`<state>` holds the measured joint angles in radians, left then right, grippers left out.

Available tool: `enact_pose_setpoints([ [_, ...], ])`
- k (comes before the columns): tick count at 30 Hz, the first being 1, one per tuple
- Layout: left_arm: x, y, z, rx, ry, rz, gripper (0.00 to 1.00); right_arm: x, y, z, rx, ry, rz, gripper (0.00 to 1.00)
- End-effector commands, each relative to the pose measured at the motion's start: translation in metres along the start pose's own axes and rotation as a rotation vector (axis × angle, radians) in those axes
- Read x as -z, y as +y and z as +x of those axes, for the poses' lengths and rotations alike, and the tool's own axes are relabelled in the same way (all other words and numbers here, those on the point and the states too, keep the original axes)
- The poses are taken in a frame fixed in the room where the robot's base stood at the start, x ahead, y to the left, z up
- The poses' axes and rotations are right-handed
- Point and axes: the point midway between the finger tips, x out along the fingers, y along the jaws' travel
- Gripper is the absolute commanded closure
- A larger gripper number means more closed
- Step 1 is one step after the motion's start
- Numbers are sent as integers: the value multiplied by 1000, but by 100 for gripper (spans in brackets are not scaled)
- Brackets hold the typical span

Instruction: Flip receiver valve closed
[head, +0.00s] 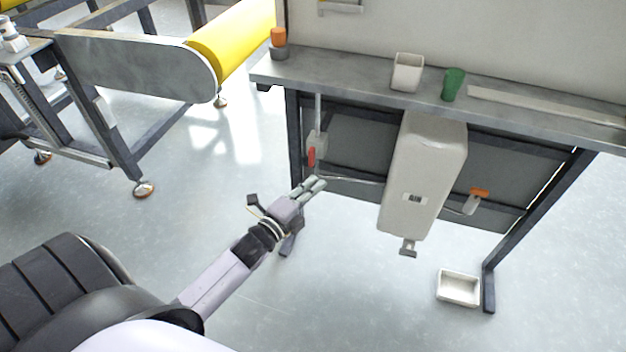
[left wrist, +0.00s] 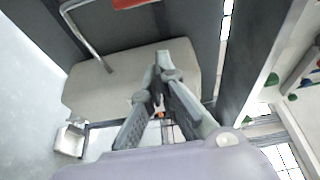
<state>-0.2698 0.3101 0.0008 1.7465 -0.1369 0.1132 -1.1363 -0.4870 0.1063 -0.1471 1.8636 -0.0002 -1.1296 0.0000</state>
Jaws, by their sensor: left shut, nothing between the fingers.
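A white tank-like receiver (head: 425,180) hangs under the bench. To its left is a valve with a red handle (head: 311,156), pointing up and down below a thin vertical pipe. To its right is a valve with an orange handle (head: 479,193), lying roughly level. I cannot tell which one is the receiver valve. My left gripper (head: 318,184) is shut and empty, just below the red handle in the picture; contact cannot be made out. In the left wrist view the shut fingers (left wrist: 164,62) overlap the receiver (left wrist: 130,82), with a red part (left wrist: 132,3) at the top edge. My right gripper is not in view.
The grey bench (head: 330,68) carries an orange-topped item (head: 279,42), a white container (head: 407,72) and a green cup (head: 452,84). A white tray (head: 459,287) lies on the floor by the right leg. A yellow roller (head: 235,38) stands at left. Floor before the bench is clear.

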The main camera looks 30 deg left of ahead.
Motion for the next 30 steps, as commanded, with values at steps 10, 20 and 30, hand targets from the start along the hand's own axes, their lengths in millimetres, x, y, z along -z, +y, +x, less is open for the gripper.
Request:
enact_pose_setpoints([
  [10, 0, 1, 75, 3, 0, 0, 100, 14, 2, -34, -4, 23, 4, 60],
  [20, -33, 1, 72, -2, 1, 1, 100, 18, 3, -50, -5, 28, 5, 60],
  [30, -38, 0, 70, -1, 0, -1, 100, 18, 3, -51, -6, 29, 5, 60],
])
